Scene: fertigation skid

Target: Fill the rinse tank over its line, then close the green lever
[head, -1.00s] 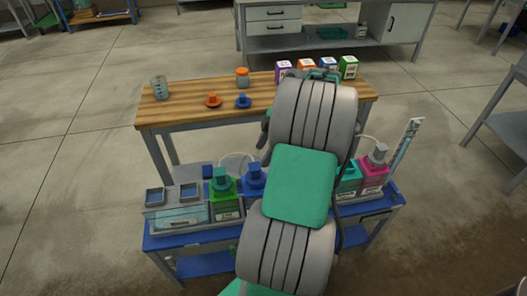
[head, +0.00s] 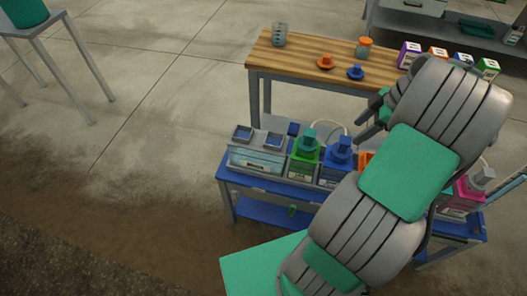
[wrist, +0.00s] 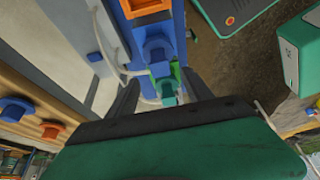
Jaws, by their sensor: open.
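A pale grey tank unit with a clear front (head: 256,160) stands at the left end of the blue bench, with two square openings on top; I cannot tell whether it is the rinse tank, nor read a line or level. Beside it a green box carries a teal-green lever-like top (head: 307,138), which looks like the green lever. The same top shows in the wrist view (wrist: 168,92), beyond and between my fingertips. My gripper (wrist: 160,85) is open and empty, apart from it. In the head view my gripper (head: 372,112) is partly hidden by my arm, above and right of the green box.
A blue lever-topped box (head: 340,150) adjoins the green one, with an orange part (head: 366,160) beside it. A pink box (head: 462,198) stands farther right. The wooden table (head: 300,60) behind holds a beaker (head: 279,34), a jar and small orange and blue pieces.

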